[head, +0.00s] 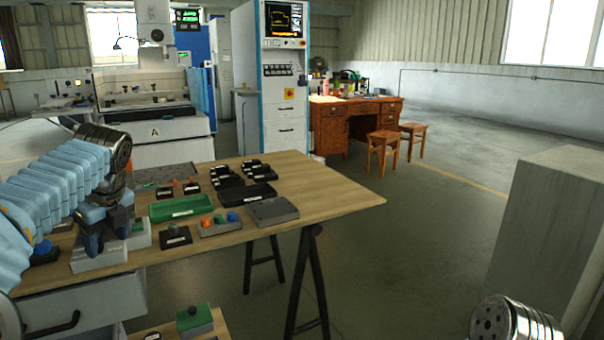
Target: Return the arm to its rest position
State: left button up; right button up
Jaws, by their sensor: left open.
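My left arm (48,190) comes in from the left over the wooden table (315,193). Its gripper (107,250) points down at the table's left end, above or beside a light grey block (98,262). The jaws are apart and I see nothing held between them. Whether the fingertips touch the block I cannot tell. A rounded metal part of my right arm shows at the bottom right corner; the right gripper is out of the picture.
On the table are a green tray (181,208), a grey holder with coloured knobs (220,224), a grey box (272,211) and several black labelled blocks (258,172). A grey pillar (545,235) stands at the right. The floor between is clear.

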pick_arm(q)
jog(key=w+d+f+n+h, duration=0.1)
jog(key=w+d+f+n, duration=0.2)
jog(key=f, duration=0.6)
jog(key=w+d+f+h, duration=0.1)
jog(key=w+d+f, duration=0.2)
jog(key=d+f, duration=0.45)
jog(key=s+d+f+n+h, duration=0.2)
jog(key=d+f+n, duration=0.1)
jog(key=f, duration=0.6)
jog(key=s+d+f+n+h, duration=0.15)
jog(key=d+f, duration=0.25)
jog(key=f, duration=0.6)
jog(key=s+d+f+n+g+h, duration=0.1)
jog(key=s+d+f+n, duration=0.3)
jog(key=s+f, duration=0.2)
jog(key=s+d+f+n+h, duration=0.1)
jog(key=s+d+f+n, duration=0.35)
jog(key=f, duration=0.25)
jog(key=s+d+f+n, duration=0.1)
jog(key=s+f+n, duration=0.1)
jog(key=s+n, duration=0.2)
jog(key=s+d+f+n, duration=0.2)
jog(key=s+n, duration=0.2)
jog(key=s, duration=0.6)
jog(key=shift+f, duration=0.2)
